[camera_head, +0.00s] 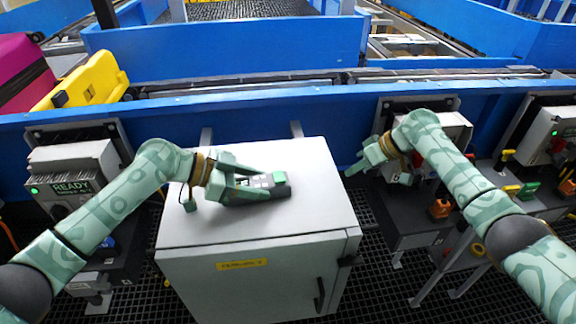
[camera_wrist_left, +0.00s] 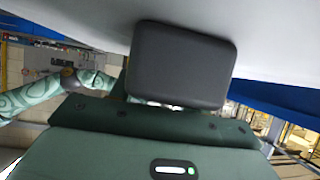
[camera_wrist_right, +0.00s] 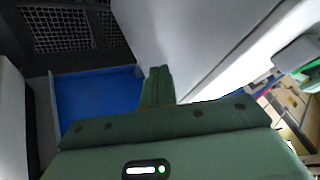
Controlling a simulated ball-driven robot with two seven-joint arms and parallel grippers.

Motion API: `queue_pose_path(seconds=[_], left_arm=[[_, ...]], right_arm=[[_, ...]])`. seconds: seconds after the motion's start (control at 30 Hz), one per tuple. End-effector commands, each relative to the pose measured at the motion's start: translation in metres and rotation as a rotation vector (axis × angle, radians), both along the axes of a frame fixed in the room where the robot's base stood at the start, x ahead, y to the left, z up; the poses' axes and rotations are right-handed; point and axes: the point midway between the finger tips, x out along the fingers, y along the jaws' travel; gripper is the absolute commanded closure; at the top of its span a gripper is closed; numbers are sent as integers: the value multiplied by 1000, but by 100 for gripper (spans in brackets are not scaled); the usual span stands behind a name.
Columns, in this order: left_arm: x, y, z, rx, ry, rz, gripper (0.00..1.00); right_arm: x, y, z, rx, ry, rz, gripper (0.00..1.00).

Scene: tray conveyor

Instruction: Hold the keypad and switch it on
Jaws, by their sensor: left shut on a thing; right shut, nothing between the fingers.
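My left gripper (camera_head: 232,185) is shut on the keypad from the left. My right gripper (camera_head: 360,164) is shut and empty, just past the cabinet's right edge, apart from the keypad. Its closed fingers also show in the right wrist view (camera_wrist_right: 157,88). Whether the keypad touches the cabinet top is hard to tell.
The grey cabinet (camera_head: 315,210) stands in front of me with a handle on its door. A box marked READY (camera_head: 75,165) stands at left, more control boxes (camera_head: 435,135) at right. A blue conveyor wall (camera_head: 230,45) runs behind. The cabinet top's right half is clear.

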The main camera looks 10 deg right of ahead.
Motion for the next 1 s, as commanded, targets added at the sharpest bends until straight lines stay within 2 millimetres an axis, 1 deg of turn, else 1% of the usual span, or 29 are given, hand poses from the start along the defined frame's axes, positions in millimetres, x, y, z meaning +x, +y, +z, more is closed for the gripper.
queue_pose_path(seconds=[0.03,0.07,0.1,0.17,0.2,0.3,0.4,0.43,0.53,0.87,1.0], left_arm=[[0,0,-1,1,1,0,82],[0,0,-1,1,1,0,82],[0,0,-1,1,2,1,82],[0,0,-1,1,1,0,82],[0,0,-1,1,1,0,82],[0,1,-1,1,2,1,82],[0,0,-1,1,2,1,82],[0,0,-1,1,2,1,82],[0,0,-1,1,1,0,82],[0,0,-1,1,1,0,82],[0,0,-1,1,1,0,82]], right_arm=[[4,15,42,22,-40,102,100],[1,30,61,39,-58,193,100],[-5,47,87,57,-85,306,100],[-14,66,124,73,-134,468,100],[-21,77,146,81,-168,569,100],[-38,95,187,85,-242,782,100],[-49,104,211,83,-293,914,100],[-52,105,216,83,-304,939,100],[-56,116,209,98,-306,984,100],[-56,117,207,99,-306,987,100],[-58,125,199,100,-305,989,100]])
